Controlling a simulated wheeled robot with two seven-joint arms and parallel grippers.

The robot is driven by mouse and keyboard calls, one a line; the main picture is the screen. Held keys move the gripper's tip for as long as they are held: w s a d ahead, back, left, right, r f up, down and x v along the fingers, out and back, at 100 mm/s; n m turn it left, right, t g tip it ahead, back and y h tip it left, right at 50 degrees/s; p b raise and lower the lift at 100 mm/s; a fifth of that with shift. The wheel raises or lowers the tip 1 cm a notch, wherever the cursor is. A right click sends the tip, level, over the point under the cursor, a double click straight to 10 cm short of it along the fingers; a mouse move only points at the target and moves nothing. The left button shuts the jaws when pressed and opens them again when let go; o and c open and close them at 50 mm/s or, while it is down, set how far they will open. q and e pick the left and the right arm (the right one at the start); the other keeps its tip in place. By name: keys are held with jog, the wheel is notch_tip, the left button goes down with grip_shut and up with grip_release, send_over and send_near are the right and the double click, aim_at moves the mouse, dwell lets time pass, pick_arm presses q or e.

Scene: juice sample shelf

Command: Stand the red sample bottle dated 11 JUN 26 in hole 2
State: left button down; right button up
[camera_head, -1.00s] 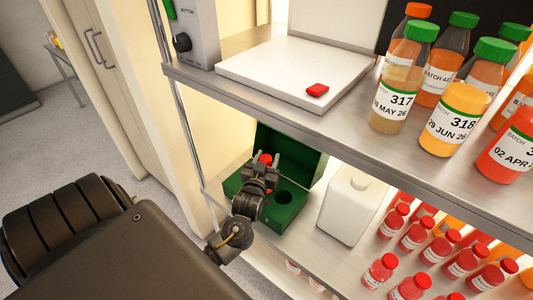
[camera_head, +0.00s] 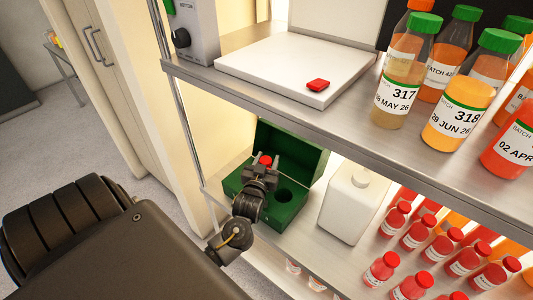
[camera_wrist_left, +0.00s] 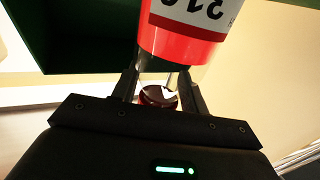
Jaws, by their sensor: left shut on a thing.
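The red sample bottle (camera_wrist_left: 188,44) shows in the left wrist view with its label upside down; only a number is partly in view, and no date is. In the head view its red cap (camera_head: 265,160) shows at my left gripper (camera_head: 262,172), over the green box. My left gripper is shut on the bottle; in the left wrist view its fingers (camera_wrist_left: 158,92) stand either side of the cap end. The green box (camera_head: 301,208) has its lid raised at the back and a dark round hole (camera_head: 285,195) right of the gripper. The gripper hides other holes. My right gripper is out of view.
A white jug (camera_head: 346,207) stands close right of the box. Several red-capped bottles (camera_head: 383,268) fill the lower shelf to the right. The upper shelf's metal edge (camera_head: 300,110) is above the box.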

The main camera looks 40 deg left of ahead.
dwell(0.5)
pick_arm(q)
jog(key=shift+f, duration=0.5)
jog(key=shift+r, duration=0.1)
dwell(0.3)
jog(key=shift+r+p, duration=0.25)
jog(key=shift+p, duration=0.25)
jog(key=shift+r+p, duration=2.05)
jog(key=shift+r, duration=0.1)
jog(key=shift+p, duration=0.45)
jog(key=shift+f+b, duration=1.2)
jog(key=shift+f, duration=0.7)
jog(key=shift+f, duration=0.6)
